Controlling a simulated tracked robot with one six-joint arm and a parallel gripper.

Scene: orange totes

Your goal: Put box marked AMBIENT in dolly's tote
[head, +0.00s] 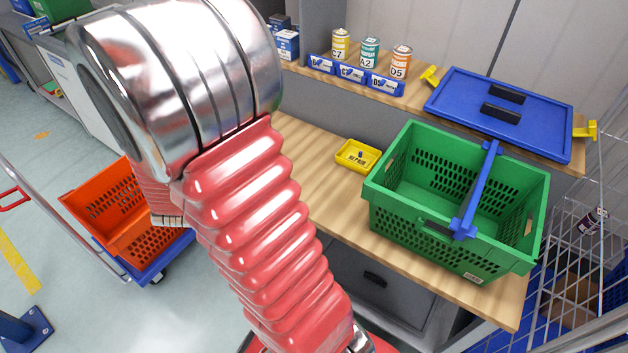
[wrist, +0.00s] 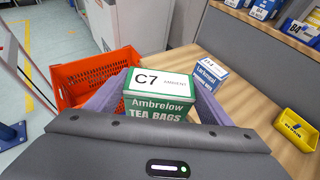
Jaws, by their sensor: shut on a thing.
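My gripper (wrist: 157,98) is shut on a green and white tea box (wrist: 160,108) in the wrist view, a finger on each side. The dolly's orange tote (head: 85,208) stands at the left in the head view, on a blue dolly (head: 160,270) on the floor. The tote also shows in the wrist view (wrist: 75,75), beyond and left of the held box. What shows of its inside looks empty. In the head view, my arm hides my gripper and part of the tote.
A blue and white box (wrist: 209,74) stands on the wooden bench (head: 325,185), right of the held box. A green basket (head: 455,245) and a yellow tray (head: 357,155) are on the bench. Cans (head: 370,52) and a blue lid (head: 500,110) occupy the shelf. A metal rail runs beside the dolly.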

